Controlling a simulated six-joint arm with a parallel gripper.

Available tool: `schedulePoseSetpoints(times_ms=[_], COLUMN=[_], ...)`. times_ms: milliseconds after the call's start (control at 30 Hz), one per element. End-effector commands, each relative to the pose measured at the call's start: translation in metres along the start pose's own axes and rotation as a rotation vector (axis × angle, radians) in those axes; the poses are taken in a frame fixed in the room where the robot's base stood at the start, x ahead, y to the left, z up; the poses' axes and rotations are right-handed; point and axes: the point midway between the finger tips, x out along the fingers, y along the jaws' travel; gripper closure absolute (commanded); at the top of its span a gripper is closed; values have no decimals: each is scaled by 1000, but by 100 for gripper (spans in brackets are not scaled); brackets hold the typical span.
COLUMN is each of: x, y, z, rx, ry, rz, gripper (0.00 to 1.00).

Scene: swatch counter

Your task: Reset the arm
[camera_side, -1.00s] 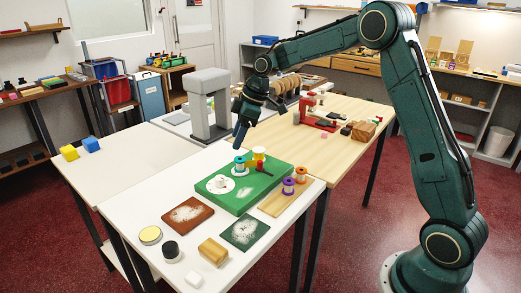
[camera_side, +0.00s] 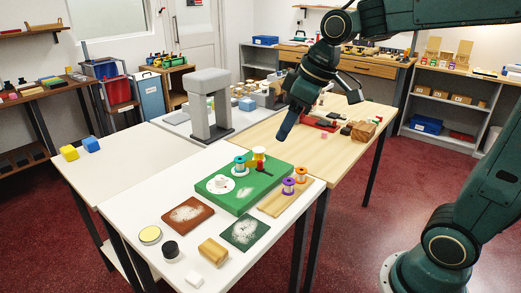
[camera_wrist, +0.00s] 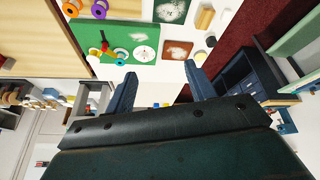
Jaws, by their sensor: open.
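My gripper (camera_wrist: 160,88) is open and empty, its two blue-grey fingers spread apart in the wrist view. In the side view, my gripper (camera_side: 287,124) is in the air over the wooden table, behind and right of the green board (camera_side: 215,204). Nothing is between the fingers. A teal spool (camera_side: 240,163) and a yellow spool (camera_side: 258,155) stand on the green board, with a white disc (camera_side: 220,184) beside them. A purple spool (camera_side: 289,186) and an orange-topped spool (camera_side: 301,174) stand on a wooden strip (camera_side: 272,207).
A grey arch (camera_side: 209,103) stands on the back table. Brown and dark green patches (camera_side: 188,214), a wooden block (camera_side: 213,250) and round tins (camera_side: 150,235) lie on the front white table. A red tool (camera_side: 322,123) and a wood block (camera_side: 364,131) sit on the wooden table.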

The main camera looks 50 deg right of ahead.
Motion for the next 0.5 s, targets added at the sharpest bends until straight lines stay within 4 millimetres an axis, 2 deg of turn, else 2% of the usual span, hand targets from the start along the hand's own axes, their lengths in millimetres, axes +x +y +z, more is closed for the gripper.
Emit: schedulePoseSetpoints(times_ms=[233,500], x=[-24,-36], y=[-24,-44], z=[48,103], rx=[102,220], ry=[25,52], rz=[43,81], gripper=[45,45])
